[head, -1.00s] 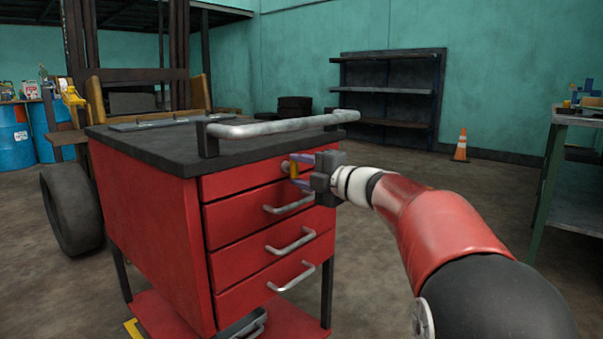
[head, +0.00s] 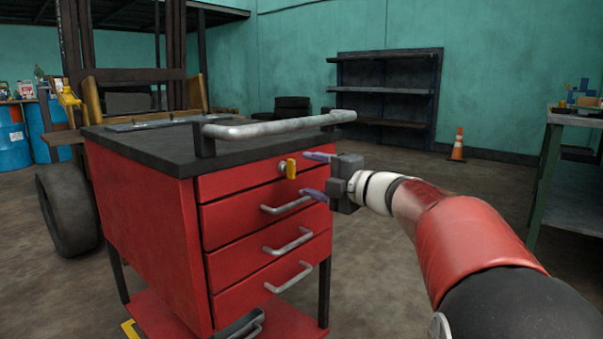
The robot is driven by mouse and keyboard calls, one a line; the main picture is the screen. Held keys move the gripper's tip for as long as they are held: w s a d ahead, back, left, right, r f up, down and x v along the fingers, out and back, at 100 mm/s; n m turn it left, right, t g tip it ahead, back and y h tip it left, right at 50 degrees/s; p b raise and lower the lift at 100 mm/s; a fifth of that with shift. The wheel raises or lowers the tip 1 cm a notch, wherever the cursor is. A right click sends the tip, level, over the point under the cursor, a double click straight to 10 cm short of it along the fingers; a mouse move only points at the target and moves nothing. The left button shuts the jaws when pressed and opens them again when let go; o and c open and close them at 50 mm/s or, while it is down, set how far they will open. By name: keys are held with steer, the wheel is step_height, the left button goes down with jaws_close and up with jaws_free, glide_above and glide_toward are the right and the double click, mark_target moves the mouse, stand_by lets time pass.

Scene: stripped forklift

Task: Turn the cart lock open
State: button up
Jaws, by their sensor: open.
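The red tool cart (head: 143,215) stands left of centre with a dark top and several drawers. Its lock (head: 284,169) is on the top drawer front, with a yellow key-like handle (head: 291,168) standing upright. My gripper (head: 315,174) is just right of the lock. Its two purple-tipped fingers are apart, one above the other, and point left toward the cart. The yellow handle is clear of the fingers, with a small gap between. Nothing is held.
A grey push bar (head: 270,127) runs along the cart's top edge, above the lock. Silver drawer handles (head: 287,203) stick out below. A workbench (head: 570,170) is at the right, a traffic cone (head: 457,145) and shelf (head: 385,95) behind. Floor right of the cart is clear.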

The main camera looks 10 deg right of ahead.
steer(key=shift+v, duration=1.65)
steer(key=s+d+r+m+t+h+p, duration=0.4)
steer(key=s+m+h, duration=0.3)
steer(key=m+h, duration=0.7)
steer(key=s+a+f+m+g+y+p, duration=0.1)
steer(key=s+a+f+m+g, duration=0.2)
steer(key=s+f, duration=0.3)
steer(key=s+a+f+m+g+y+p, duration=0.1)
steer(key=s+a+f+m+g+p, duration=0.1)
steer(key=s, duration=0.7)
steer(key=s+a+f+m+g+y+p, duration=0.1)
steer(key=s+a+f+m+g+p, duration=0.1)
steer(key=s+a+f+m+g, duration=0.2)
steer(key=s+f+m+g, duration=0.2)
steer(key=s+f+g, duration=0.2)
steer(key=f, duration=0.2)
steer(key=shift+s+f, duration=0.3)
steer(key=shift+f, duration=0.1)
